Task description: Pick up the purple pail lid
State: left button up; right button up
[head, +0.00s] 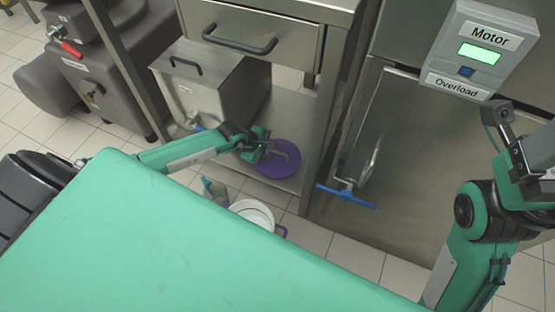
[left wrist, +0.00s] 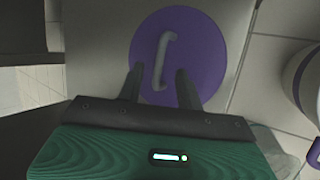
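The purple pail lid (head: 279,159) is a flat round disc with a grey bar handle, lying on the lower steel shelf of the stand. My left gripper (head: 266,146) is over the left part of the lid. In the left wrist view the lid (left wrist: 205,45) shows with its handle (left wrist: 163,60) upright in the picture. There my left gripper's two fingers (left wrist: 160,85) are spread apart, with the lower end of the handle between them in the picture. I cannot tell whether they touch it. My right gripper (head: 493,122) is at the right edge, its fingers unclear.
A white pail (head: 252,212) stands on the tiled floor in front of the shelf, with a bottle (head: 213,190) beside it. A steel box (head: 205,85) stands on the shelf left of the lid.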

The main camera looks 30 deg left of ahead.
aim_at(276, 152)
pick_arm(q)
jog(key=shift+b+x, duration=1)
jog(key=shift+x, duration=0.95)
jog(key=shift+a, duration=0.15)
grip_shut()
